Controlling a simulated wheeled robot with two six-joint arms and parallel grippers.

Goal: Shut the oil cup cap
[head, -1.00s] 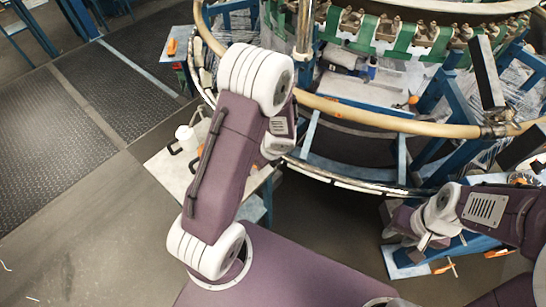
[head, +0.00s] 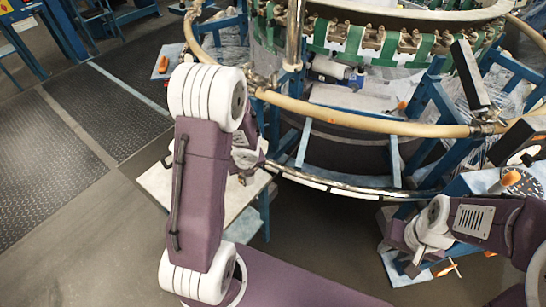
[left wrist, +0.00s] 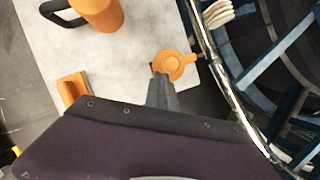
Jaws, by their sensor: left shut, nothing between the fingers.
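In the left wrist view, my left gripper (left wrist: 160,80) is shut and empty, its dark fingertips just below a small round orange piece (left wrist: 174,65) with a short tab. This piece looks like the oil cup or its cap; I cannot tell whether the cap is open. It lies over the pale tabletop (left wrist: 135,45), and I cannot tell if the fingers touch it. In the head view, my left arm hides the cup and most of the left gripper. My right gripper (head: 412,262) is low at the right, its fingers too small to judge.
A large orange container (left wrist: 100,14) with a dark handle and an orange block (left wrist: 73,88) are on the same tabletop. The loom's curved metal rail (left wrist: 226,82) runs close on the right.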

